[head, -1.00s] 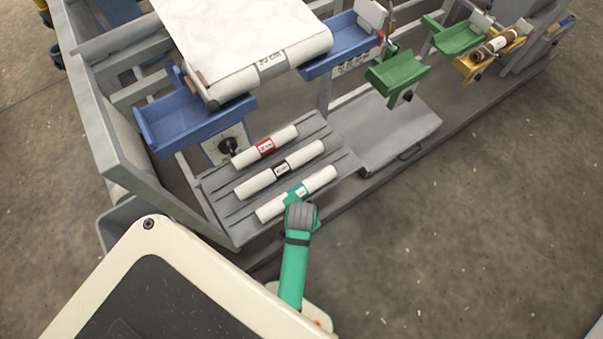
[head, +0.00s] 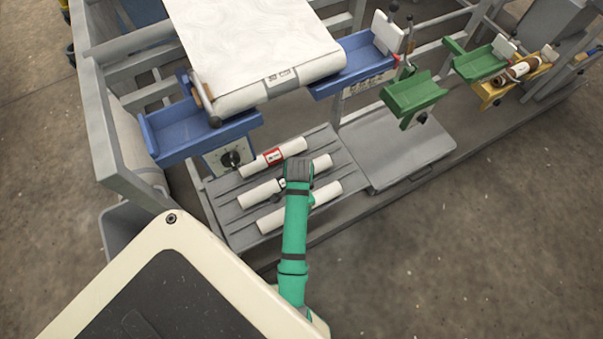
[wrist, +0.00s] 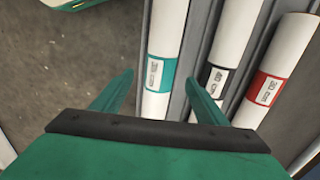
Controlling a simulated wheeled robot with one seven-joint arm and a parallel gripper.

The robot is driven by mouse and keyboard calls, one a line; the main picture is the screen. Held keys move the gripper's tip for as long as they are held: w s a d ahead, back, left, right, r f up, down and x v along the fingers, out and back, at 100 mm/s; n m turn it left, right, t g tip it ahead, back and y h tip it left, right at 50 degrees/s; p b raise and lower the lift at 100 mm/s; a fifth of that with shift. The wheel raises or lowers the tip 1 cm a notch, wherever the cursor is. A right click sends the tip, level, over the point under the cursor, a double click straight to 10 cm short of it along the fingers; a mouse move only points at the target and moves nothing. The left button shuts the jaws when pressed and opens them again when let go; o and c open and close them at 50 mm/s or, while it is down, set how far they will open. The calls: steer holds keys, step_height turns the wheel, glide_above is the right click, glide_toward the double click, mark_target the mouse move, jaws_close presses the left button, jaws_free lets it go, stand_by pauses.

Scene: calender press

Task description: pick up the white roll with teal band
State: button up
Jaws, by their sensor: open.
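The white roll with teal band (wrist: 166,40) lies lengthwise in the wrist view, its teal band and label near the fingertips. My gripper (wrist: 158,90) is open, with one finger to each side of this roll in that view; I cannot tell how far above it the fingers are. The right finger appears over the gap toward the black-banded roll. In the head view the same roll (head: 272,221) lies in the front groove of the grey rack, its band hidden behind my green arm.
A white roll with black band (wrist: 232,45) and one with red band (wrist: 285,60) lie parallel beside it on the grey rack (head: 226,213). A flat grey plate (head: 400,150) lies to the right.

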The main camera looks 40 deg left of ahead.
steer(key=shift+w+d+f, duration=0.1)
steer(key=shift+f, duration=1.35)
steer(key=shift+w+f, duration=0.1)
steer(key=shift+f, duration=1.3)
steer(key=c, duration=1.5)
steer(key=shift+w, duration=0.1)
steer(key=shift+r, duration=0.15)
steer(key=shift+r, duration=0.3)
step_height(320, 180, up, 3)
steer(key=shift+f, duration=0.15)
steer(key=s+r, duration=0.4)
steer(key=r, duration=0.1)
steer(key=shift+s+d, duration=0.2)
steer(key=shift+s, duration=0.1)
steer(key=s+r, duration=0.1)
steer(key=s, duration=0.2)
steer(key=s+d+r, duration=0.1)
steer(key=s+r, duration=0.1)
steer(key=s, duration=0.1)
steer(key=s+r, duration=0.1)
steer(key=s, duration=0.2)
steer(key=shift+s+d+r, duration=0.2)
steer(key=shift+s+r, duration=0.05)
